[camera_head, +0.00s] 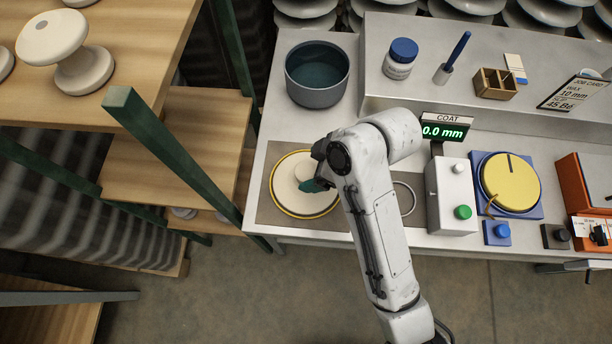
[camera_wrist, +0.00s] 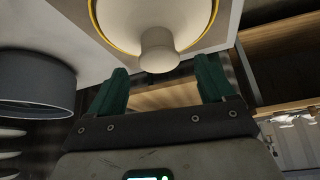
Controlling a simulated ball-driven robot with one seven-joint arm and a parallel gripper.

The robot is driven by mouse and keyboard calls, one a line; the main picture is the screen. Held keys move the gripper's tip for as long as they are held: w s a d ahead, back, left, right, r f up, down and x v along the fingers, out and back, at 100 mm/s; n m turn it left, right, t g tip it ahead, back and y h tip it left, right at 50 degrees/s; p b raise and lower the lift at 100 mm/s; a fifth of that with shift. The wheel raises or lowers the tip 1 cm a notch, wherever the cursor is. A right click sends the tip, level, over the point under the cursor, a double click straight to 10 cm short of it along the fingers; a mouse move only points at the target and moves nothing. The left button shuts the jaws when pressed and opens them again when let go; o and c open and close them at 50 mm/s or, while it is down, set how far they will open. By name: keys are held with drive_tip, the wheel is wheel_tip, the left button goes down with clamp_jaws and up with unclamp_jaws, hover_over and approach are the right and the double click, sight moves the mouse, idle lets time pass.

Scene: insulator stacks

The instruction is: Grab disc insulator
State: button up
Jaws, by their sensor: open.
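A cream disc insulator (camera_head: 286,192) with a yellow ring around its edge lies on the grey mat at the left of the metal bench in the head view. In the wrist view the disc (camera_wrist: 186,18) is at the top, with its round central knob (camera_wrist: 157,52) facing me. My gripper (camera_head: 314,184) has green fingers and is over the disc, partly hidden by my wrist. In the wrist view the open fingers (camera_wrist: 161,66) are spread to either side below the knob, with nothing held between them. I cannot tell whether they touch the insulator.
A grey bowl (camera_head: 317,75) stands behind the insulator and also shows in the wrist view (camera_wrist: 32,85). A white coating gauge (camera_head: 451,196) and yellow turntable (camera_head: 511,181) are to the right. A green rack post (camera_head: 172,150) and wooden shelves (camera_head: 165,175) stand left.

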sight(306, 170)
drive_tip(key=x, duration=0.4)
drive_tip(key=shift+f, duration=0.1)
clamp_jaws()
idle(0.7)
drive_tip(key=shift+w, duration=0.1)
